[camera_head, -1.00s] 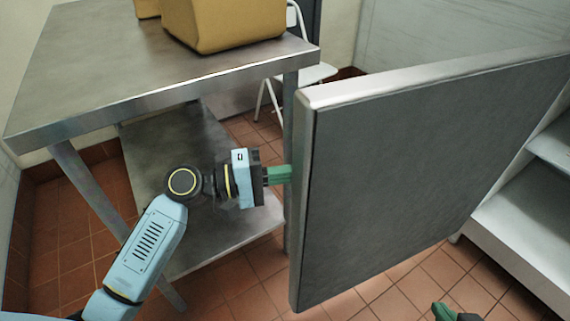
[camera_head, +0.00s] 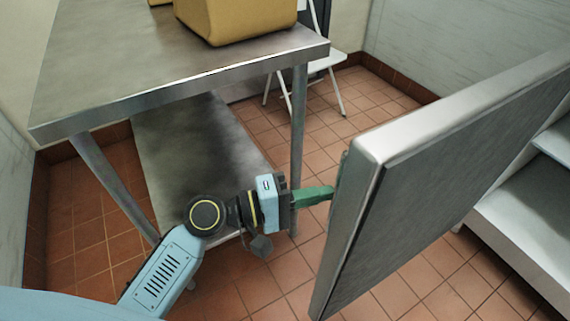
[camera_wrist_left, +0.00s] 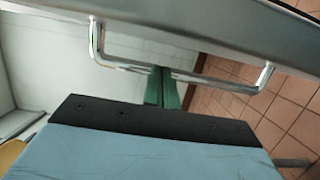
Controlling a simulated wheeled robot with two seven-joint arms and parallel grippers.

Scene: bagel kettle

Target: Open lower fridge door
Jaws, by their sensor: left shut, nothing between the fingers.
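The lower fridge door (camera_head: 440,185) stands swung open. Its dark grey inner face and pale edge (camera_head: 350,220) show in the head view. My left gripper (camera_head: 332,192) reaches in from the left at the door's outer side, its green fingers shut and empty. In the left wrist view a chrome bar handle (camera_wrist_left: 266,77) is fixed to the door (camera_wrist_left: 200,22). My green fingertips (camera_wrist_left: 164,72) overlap the middle of the handle bar; I cannot tell if they touch it. The door hides its outer side in the head view. My right gripper is out of view.
A steel table (camera_head: 110,70) with a lower shelf (camera_head: 180,150) stands left of the door, with yellow-brown boxes (camera_head: 240,22) on top. A white chair (camera_head: 330,62) is behind. White fridge shelves (camera_head: 520,220) are at the right. Tiled floor (camera_head: 390,105) is clear behind the door.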

